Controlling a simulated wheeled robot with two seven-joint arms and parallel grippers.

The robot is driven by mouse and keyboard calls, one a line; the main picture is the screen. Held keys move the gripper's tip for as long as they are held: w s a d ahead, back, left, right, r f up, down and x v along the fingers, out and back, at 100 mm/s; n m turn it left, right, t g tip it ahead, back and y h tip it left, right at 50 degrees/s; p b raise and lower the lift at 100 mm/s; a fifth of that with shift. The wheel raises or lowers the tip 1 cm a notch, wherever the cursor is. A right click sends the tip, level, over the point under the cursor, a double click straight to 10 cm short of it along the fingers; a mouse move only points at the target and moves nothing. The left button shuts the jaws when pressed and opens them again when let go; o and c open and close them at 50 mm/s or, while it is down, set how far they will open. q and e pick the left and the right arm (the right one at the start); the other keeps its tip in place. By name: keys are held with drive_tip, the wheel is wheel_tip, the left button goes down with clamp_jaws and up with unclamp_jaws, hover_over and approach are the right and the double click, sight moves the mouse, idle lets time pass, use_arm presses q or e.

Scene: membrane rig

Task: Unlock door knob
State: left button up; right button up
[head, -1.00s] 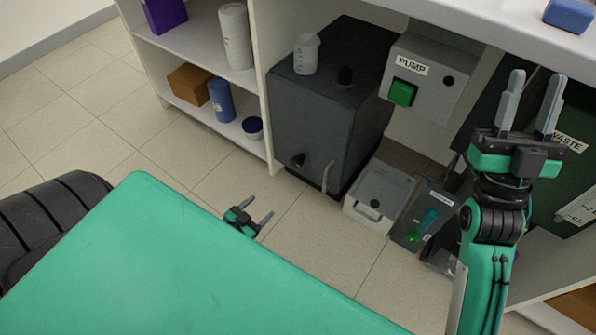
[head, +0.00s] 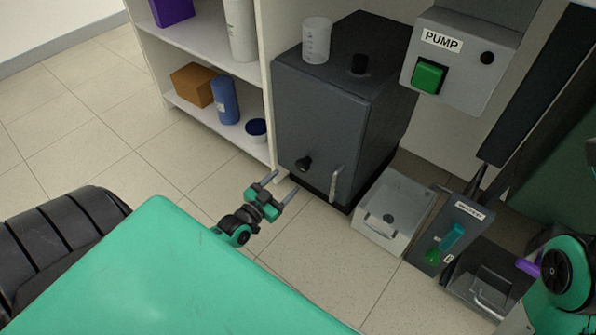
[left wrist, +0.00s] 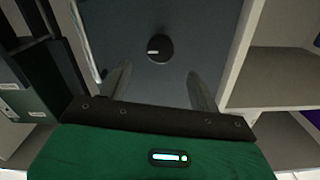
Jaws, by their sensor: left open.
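The door knob (head: 304,163) is a small round black knob low on the front of a dark grey cabinet (head: 330,125). In the left wrist view the knob (left wrist: 160,48) faces me, with a pale mark pointing left. My left gripper (head: 284,183) is open and empty, in front of the knob and a little to its lower left in the head view. In the left wrist view its fingers (left wrist: 160,85) are spread, with the knob beyond and between them, apart from both. My right gripper is not in view.
A pale vertical handle (head: 336,184) is right of the knob. A clear beaker (head: 316,40) and black cap stand on the cabinet. The grey PUMP box (head: 460,60) hangs to the right, above a white bin (head: 394,215). Shelves (head: 200,105) stand left; floor before the cabinet is clear.

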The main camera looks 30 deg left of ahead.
sight(300, 168)
use_arm(q)
drive_tip(key=w+b, duration=0.1)
drive_tip(key=w, duration=0.1)
drive_tip(key=w+b, duration=0.1)
drive_tip(key=w, duration=0.4)
drive_tip(key=shift+w+d+b, duration=0.25)
drive_tip(key=shift+b, duration=0.15)
drive_tip(key=c, duration=1)
